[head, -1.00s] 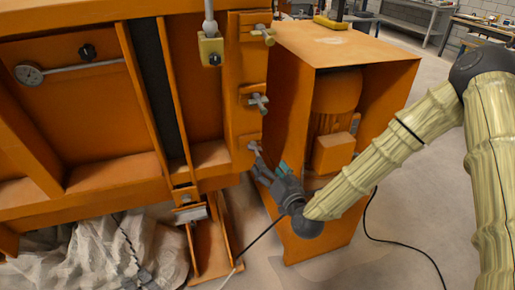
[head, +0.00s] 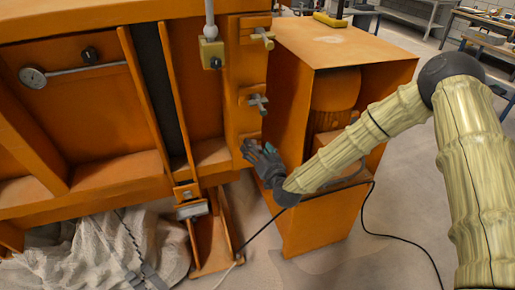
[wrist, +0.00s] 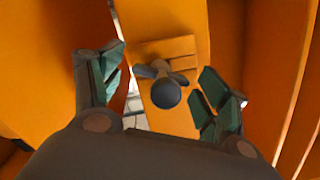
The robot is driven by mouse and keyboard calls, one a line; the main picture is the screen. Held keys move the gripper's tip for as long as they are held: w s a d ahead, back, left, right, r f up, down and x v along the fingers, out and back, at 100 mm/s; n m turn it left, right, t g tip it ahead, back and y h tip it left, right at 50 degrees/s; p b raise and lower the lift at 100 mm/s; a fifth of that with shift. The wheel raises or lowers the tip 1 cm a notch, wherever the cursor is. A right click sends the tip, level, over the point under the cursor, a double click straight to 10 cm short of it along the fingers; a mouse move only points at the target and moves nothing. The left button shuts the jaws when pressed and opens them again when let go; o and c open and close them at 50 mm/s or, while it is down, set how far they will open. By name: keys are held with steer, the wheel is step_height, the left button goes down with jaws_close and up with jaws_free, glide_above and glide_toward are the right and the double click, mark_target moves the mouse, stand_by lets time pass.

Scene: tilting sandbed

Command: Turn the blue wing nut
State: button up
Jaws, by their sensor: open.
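In the wrist view a wing nut (wrist: 158,72) with grey wings and a dark, slightly bluish round end (wrist: 166,93) stands out from an orange bracket (wrist: 172,122). It lies between the two spread fingers of my gripper (wrist: 162,76), with visible gaps on both sides. The fingers have green-teal pads and are open. In the head view my gripper (head: 258,152) is at the lowest bracket on the orange frame's right edge and hides the wing nut there. Two other greyish wing nuts, upper (head: 264,36) and middle (head: 258,102), show above it.
An orange motor cabinet (head: 285,235) stands close to the right of my gripper. The orange sandbed frame (head: 95,180) fills the left. A black cable (head: 400,241) lies on the floor. Wrapped sacking (head: 110,250) lies below the frame.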

steer(key=c, duration=1)
steer(key=shift+c, duration=0.2)
